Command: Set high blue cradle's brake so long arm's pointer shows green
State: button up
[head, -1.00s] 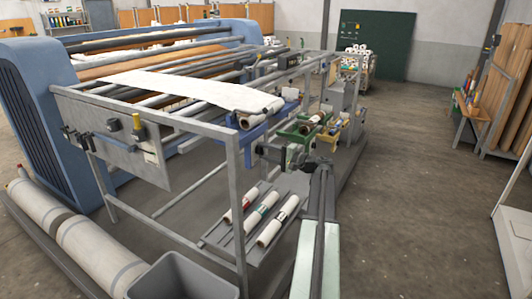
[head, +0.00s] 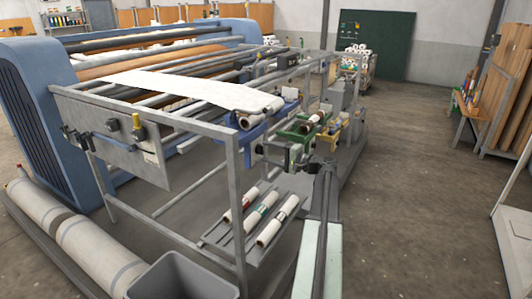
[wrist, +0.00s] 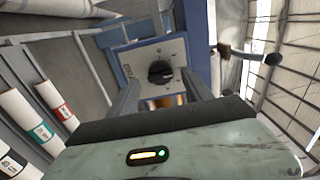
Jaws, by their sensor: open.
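The high blue cradle (head: 255,128) sits at the right end of the machine frame, with a white roll in it. In the wrist view a pale plate with a black knob (wrist: 160,72) faces me, framed by blue metal. My gripper (wrist: 161,92) is open, its two dark fingers either side of the view below the knob, which looks free of them. A small orange patch (wrist: 165,101) shows between the fingers, partly hidden. I cannot make out a pointer or green mark.
A green cradle (head: 300,130) and a yellow one (head: 328,132) stand beyond the blue one. A lower rack (head: 232,238) holds white rolls. A grey bin (head: 180,278) stands at the front.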

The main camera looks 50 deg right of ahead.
jog(key=v, duration=0.6)
jog(key=shift+s, duration=0.2)
